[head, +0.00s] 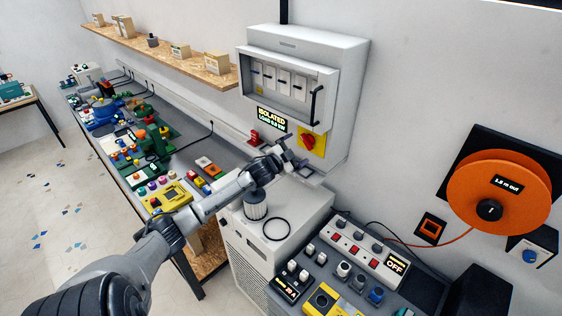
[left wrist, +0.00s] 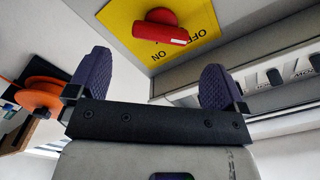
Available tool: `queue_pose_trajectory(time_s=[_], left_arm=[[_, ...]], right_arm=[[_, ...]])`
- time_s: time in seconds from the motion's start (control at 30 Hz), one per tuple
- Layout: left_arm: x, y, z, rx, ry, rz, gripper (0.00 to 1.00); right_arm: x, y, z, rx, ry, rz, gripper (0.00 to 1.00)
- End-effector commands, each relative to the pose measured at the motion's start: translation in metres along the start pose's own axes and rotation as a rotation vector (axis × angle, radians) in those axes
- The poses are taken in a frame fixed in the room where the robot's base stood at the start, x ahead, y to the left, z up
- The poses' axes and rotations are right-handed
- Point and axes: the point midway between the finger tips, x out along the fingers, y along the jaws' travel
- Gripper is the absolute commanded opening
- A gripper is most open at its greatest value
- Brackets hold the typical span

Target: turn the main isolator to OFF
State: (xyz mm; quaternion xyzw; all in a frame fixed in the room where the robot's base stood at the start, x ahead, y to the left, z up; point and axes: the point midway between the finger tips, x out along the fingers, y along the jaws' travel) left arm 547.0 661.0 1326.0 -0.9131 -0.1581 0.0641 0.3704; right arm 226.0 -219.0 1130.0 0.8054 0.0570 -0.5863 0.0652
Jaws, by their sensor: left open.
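The main isolator is a red rotary handle (head: 307,141) on a yellow plate (head: 318,149) at the lower right of the grey wall cabinet. A lit sign (head: 271,120) left of it reads "ISOLATED" with a load line below. In the left wrist view the red handle (left wrist: 160,28) lies roughly sideways on the yellow plate (left wrist: 122,20), its end near printed "OFF" lettering. My left gripper (head: 293,154) is open and empty, just below and in front of the isolator, apart from the handle. Its two purple fingers (left wrist: 156,62) are spread wide. My right gripper is not in view.
The cabinet (head: 300,52) has a window with breakers and a black door handle (head: 316,106). A red device (head: 255,138) sits left. Below are a white unit (head: 316,207) and a control desk (head: 350,262). An orange reel (head: 490,185) hangs at right.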

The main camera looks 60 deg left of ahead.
Motion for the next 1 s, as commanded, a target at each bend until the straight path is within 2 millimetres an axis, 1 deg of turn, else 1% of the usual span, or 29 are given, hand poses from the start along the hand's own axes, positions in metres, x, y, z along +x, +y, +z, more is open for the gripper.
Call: queue_pose_trajectory(time_s=[0.03, 0.2, 0.4, 0.5, 0.7, 1.0], left_arm=[[-0.009, 0.003, 0.002, 0.001, -0.001, 0.003, 0.98], [-0.034, 0.003, 0.002, -0.001, -0.002, 0.003, 0.98], [-0.056, 0.002, 0.001, -0.002, -0.001, 0.002, 0.98], [-0.063, 0.001, 0.001, -0.002, -0.002, 0.001, 0.98], [-0.07, 0.0, 0.0, -0.001, -0.001, 0.0, 0.98], [-0.071, 0.0, 0.0, -0.002, -0.001, 0.0, 0.98]], right_arm=[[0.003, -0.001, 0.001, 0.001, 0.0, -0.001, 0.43], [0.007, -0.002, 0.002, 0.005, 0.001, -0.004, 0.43], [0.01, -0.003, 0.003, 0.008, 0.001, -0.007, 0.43], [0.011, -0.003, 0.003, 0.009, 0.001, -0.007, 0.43], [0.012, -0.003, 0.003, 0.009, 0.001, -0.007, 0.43], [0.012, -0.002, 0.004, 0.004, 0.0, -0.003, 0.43]])
